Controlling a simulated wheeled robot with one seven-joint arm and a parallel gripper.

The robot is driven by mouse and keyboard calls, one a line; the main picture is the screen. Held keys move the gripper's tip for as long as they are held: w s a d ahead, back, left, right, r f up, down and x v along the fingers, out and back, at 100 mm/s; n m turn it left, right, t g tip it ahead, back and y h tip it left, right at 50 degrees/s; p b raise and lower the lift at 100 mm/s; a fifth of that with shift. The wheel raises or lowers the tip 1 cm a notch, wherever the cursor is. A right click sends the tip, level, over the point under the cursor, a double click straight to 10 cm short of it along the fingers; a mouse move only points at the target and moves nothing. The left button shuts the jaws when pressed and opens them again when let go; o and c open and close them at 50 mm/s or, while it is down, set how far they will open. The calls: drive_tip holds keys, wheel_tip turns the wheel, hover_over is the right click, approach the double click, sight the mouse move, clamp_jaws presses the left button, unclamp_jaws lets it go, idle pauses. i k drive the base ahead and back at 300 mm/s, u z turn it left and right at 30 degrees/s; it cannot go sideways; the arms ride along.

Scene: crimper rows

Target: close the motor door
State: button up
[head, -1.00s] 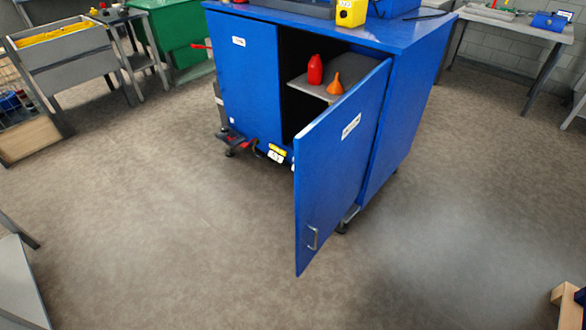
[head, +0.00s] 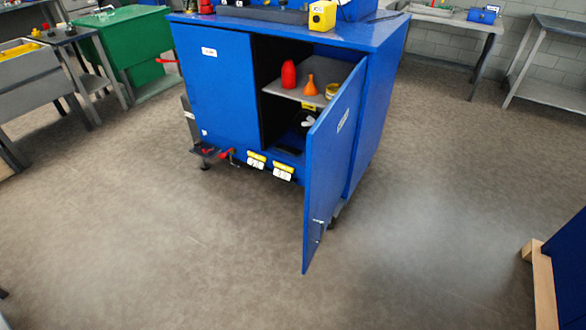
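The motor door (head: 335,165) is the blue right-hand door of a blue cabinet (head: 379,120). It stands wide open, swung out toward me, with a small white label near its top. Its metal handle (head: 319,231) is low on the door near the free edge. Inside the open compartment a shelf (head: 283,85) holds a red bottle (head: 289,75), an orange funnel (head: 310,86) and a small yellow container (head: 332,90). A dark item below the shelf is partly hidden by the door. My gripper is not in the frame.
The left cabinet door (head: 215,95) is shut. A red and dark fitting (head: 212,152) juts out at the cabinet's lower left. A green bin (head: 130,50) stands at the left. A wooden-edged blue object (head: 568,270) is at the lower right. The floor in front is clear.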

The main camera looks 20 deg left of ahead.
sight(328, 145)
drive_tip(key=u, duration=0.8)
drive_tip(key=k, duration=0.5)
drive_tip(key=u, duration=0.1)
drive_tip(key=i, duration=0.5)
drive_tip(key=z, duration=0.1)
